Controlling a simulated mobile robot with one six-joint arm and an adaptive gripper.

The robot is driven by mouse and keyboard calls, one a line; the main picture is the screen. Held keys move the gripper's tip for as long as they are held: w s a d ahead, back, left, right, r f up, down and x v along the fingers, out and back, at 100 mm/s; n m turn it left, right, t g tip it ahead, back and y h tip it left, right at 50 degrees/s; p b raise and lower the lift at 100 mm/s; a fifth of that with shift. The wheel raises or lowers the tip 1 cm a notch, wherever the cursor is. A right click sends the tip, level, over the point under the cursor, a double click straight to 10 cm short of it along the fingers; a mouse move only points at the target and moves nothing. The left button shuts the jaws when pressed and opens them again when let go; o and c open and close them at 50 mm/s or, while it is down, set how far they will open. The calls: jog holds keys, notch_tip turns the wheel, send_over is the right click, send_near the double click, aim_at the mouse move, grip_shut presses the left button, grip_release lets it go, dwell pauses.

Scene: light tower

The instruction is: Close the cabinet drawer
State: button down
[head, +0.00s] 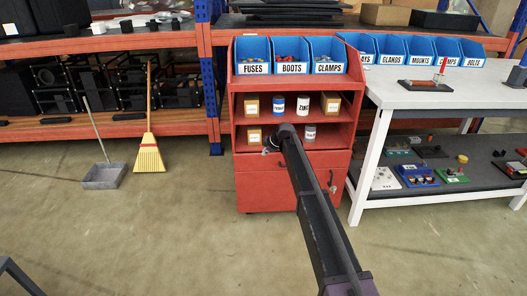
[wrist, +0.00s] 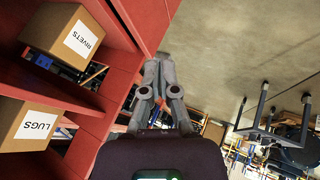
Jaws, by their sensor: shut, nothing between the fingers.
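The red cabinet (head: 240,120) stands mid-picture in the head view, with open shelves above and red fronts below. The drawer front (head: 325,160) is the upper of these, just under the shelves; my arm covers its middle, and I cannot tell how far it stands out. A dark handle (head: 332,180) shows on the front below it. My gripper (head: 269,148) is at the cabinet's front near the lower shelf, small and partly hidden by my arm. In the wrist view my gripper (wrist: 157,62) is shut and empty, close beside the red cabinet side (wrist: 148,20).
Boxes marked RIVETS (wrist: 66,30) and LUGS (wrist: 28,125) sit on the shelves beside my gripper. Blue bins (head: 255,56) top the cabinet. A white workbench (head: 375,130) stands close on the right. A broom (head: 149,155) and dustpan (head: 103,176) are left. The floor in front is clear.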

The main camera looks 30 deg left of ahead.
jog(key=shift+s+d+r, duration=0.1)
jog(key=shift+d+r, duration=0.15)
jog(key=shift+r, duration=0.1)
dwell(0.4)
jog(key=s+d+f+m+h, duration=0.1)
jog(key=s+d+m, duration=0.25)
jog(key=d, duration=0.85)
jog(key=s+d+f+m+h, duration=0.1)
jog(key=s+d+m+h, duration=0.2)
jog(key=d, duration=0.9)
jog(key=s+d+f+m, duration=0.1)
jog(key=s+d+m, duration=0.25)
jog(key=d, duration=0.95)
jog(key=s+d+m+g+h, duration=0.3)
jog(key=s+d+m, duration=1)
jog(key=s+d, duration=1.1)
notch_tip(320, 180, up, 35)
jog(key=w+d+p, duration=0.1)
jog(key=d+p, duration=0.1)
jog(key=p, duration=3.4)
jog(key=shift+w+d, duration=0.3)
jog(key=shift+w, duration=0.05)
